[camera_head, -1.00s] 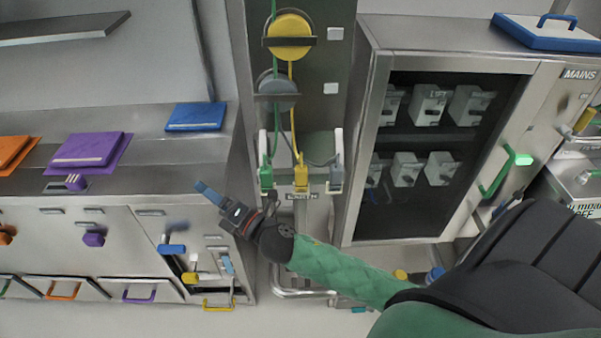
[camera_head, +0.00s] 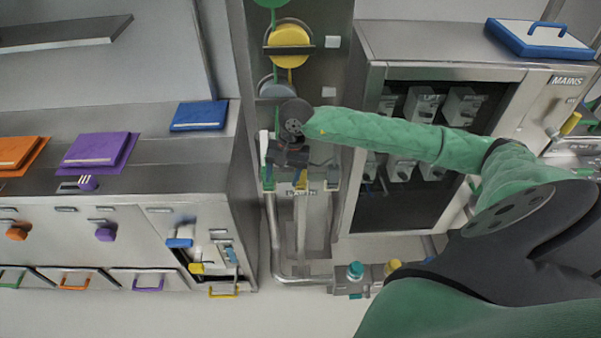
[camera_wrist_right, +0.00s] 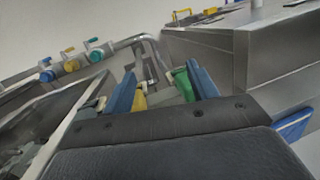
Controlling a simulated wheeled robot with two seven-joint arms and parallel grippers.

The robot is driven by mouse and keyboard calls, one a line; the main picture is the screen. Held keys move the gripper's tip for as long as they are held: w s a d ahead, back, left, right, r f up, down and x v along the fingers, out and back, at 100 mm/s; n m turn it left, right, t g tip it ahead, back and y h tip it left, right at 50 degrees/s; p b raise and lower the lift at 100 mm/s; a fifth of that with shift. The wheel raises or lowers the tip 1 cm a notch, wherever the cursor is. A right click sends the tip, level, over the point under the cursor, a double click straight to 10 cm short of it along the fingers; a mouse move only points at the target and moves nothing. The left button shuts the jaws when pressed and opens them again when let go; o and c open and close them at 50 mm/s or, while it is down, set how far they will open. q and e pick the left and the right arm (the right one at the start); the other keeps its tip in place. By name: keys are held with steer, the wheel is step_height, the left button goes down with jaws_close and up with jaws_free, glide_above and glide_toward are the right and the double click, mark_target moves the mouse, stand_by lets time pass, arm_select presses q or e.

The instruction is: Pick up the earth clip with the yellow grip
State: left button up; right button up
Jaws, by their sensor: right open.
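The earth clip with the yellow grip (camera_head: 302,181) hangs in the middle of the earth bar, partly hidden by my right gripper. The clip with the green grip (camera_head: 268,181) is left of it and a grey one (camera_head: 331,180) is right. My right gripper (camera_head: 285,176) is open in front of the bar, at the yellow and green clips. In the right wrist view, the yellow grip (camera_wrist_right: 139,101) shows just inside the left blue finger and the green grip (camera_wrist_right: 184,85) beside the right finger. I cannot tell whether either is touched. My left gripper is not in view.
Cable reels, one yellow (camera_head: 289,42), are above the bar. An open-fronted mains cabinet (camera_head: 420,67) stands right, a steel counter (camera_head: 215,155) with coloured folders left. A pipe with coloured valves (camera_head: 355,271) runs below. My right arm crosses in front of the cabinet.

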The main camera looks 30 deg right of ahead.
mark_target(301, 179)
steer(key=d+h, duration=0.1)
steer(key=d, duration=0.1)
steer(key=d+r, duration=0.1)
steer(key=d, duration=0.1)
steer(key=d+r+h, duration=0.1)
steer(key=d, duration=0.1)
steer(key=shift+w+d+n+h, duration=0.3)
steer(key=shift+w, duration=0.1)
steer(key=shift+d+f+p, duration=0.2)
steer(key=shift+p, duration=0.2)
steer(key=shift+w+f+p, duration=0.1)
steer(key=shift+f+p, duration=0.35)
steer(key=shift+f, duration=0.6)
steer(key=f+p, duration=0.2)
steer(key=f, duration=0.1)
steer(key=f+p, duration=0.1)
steer(key=shift+w+d+f+p, duration=0.15)
steer(key=shift+w+p, duration=0.2)
arm_select(q)
steer(key=s+a+f, duration=0.4)
steer(key=s+f, duration=0.1)
steer(key=s, duration=0.6)
steer(key=shift+s+f+g, duration=0.15)
steer(key=shift+f+g, duration=0.15)
steer(key=shift+f, duration=0.1)
arm_select(e)
steer(key=shift+f, duration=0.5)
